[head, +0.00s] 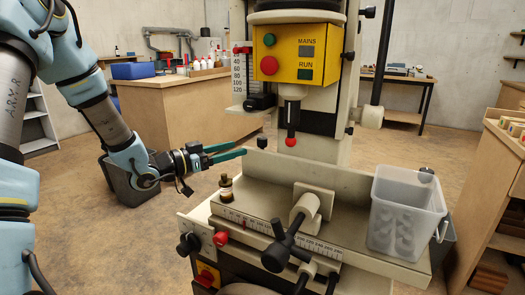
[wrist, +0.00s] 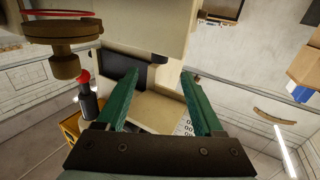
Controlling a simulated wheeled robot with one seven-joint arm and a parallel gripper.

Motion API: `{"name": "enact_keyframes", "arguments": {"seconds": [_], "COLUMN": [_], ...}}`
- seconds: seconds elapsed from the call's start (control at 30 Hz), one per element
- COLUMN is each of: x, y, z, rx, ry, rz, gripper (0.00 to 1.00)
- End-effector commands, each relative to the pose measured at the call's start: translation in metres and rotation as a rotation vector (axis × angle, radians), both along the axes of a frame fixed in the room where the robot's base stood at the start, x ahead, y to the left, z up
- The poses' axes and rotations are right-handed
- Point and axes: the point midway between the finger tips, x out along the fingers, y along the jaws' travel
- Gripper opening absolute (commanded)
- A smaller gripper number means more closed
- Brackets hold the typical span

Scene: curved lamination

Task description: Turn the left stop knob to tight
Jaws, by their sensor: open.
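A small black knob (head: 262,142) stands at the left end of the beige fence on the machine; it looks like the left stop knob. Its tight or loose setting cannot be read. A small dark knob shape (wrist: 160,57) shows beyond the fingertips, partly blended with the dark background.
The clear bin (head: 403,222) holds grey parts on the table's right. A red-tipped spindle (head: 291,138) hangs under the yellow control box (head: 297,52). A black-handled lever (head: 280,244) projects in front.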

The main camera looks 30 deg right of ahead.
Motion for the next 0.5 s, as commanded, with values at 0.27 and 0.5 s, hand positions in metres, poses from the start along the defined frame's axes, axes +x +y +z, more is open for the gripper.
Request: {"name": "enact_keyframes", "arguments": {"seconds": [0.27, 0.5], "x": [0.000, 0.002], "y": [-0.041, -0.083], "z": [0.001, 0.001], "rx": [-0.002, 0.000], "ry": [-0.001, -0.001], "rz": [-0.003, -0.001], "gripper": [0.69, 0.69]}}
